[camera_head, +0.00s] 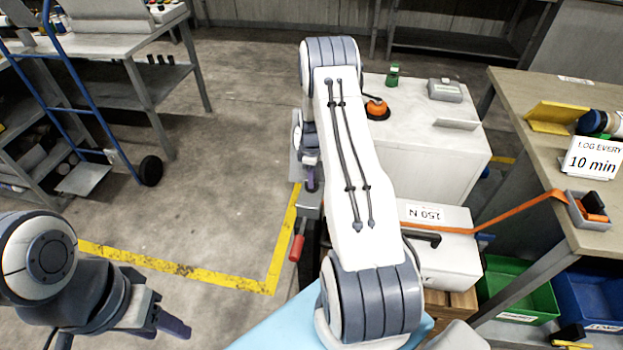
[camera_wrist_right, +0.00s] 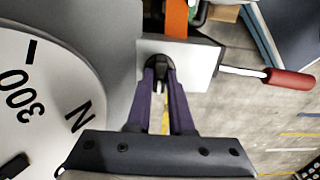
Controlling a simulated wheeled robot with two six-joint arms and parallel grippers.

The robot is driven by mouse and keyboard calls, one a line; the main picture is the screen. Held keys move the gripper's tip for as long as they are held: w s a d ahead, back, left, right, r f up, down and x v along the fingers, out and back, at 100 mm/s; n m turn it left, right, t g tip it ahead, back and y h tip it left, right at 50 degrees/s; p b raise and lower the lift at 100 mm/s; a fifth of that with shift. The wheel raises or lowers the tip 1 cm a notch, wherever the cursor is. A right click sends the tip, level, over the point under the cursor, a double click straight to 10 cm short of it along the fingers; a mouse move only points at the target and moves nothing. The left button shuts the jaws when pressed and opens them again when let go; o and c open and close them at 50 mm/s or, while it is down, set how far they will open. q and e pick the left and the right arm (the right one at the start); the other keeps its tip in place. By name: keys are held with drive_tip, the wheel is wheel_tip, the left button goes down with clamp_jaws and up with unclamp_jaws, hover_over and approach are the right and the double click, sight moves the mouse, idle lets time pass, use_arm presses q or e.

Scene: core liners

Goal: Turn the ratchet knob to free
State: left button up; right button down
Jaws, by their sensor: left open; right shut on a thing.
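The ratchet (camera_wrist_right: 205,62) is a pale grey block with an orange strap (camera_wrist_right: 176,18) at its top and a red-handled lever (camera_wrist_right: 290,79) sticking out to the right. My right gripper (camera_wrist_right: 158,78) is shut on the dark ratchet knob (camera_wrist_right: 158,62) on the block's face; its purple fingers hide part of the knob. In the head view, this gripper (camera_head: 311,182) is mostly hidden behind my right arm, and the red lever handle (camera_head: 297,246) shows below it. My left gripper (camera_head: 172,325) is open and empty at the lower left, away from the ratchet.
A round dial (camera_wrist_right: 40,95) marked 300 and N stands close left of my right gripper. A white box (camera_head: 445,255) labelled 150 N carries an orange strap to the right-hand table (camera_head: 540,150). Green (camera_head: 505,300) and blue (camera_head: 590,300) bins sit below.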

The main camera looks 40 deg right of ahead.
drive_tip(key=m, duration=0.8)
drive_tip(key=shift+m, duration=0.3)
drive_tip(key=m, duration=0.9)
drive_tip(key=shift+m, duration=0.3)
idle(0.4)
drive_tip(key=c, duration=0.8)
unclamp_jaws()
drive_tip(key=shift+r, duration=0.1)
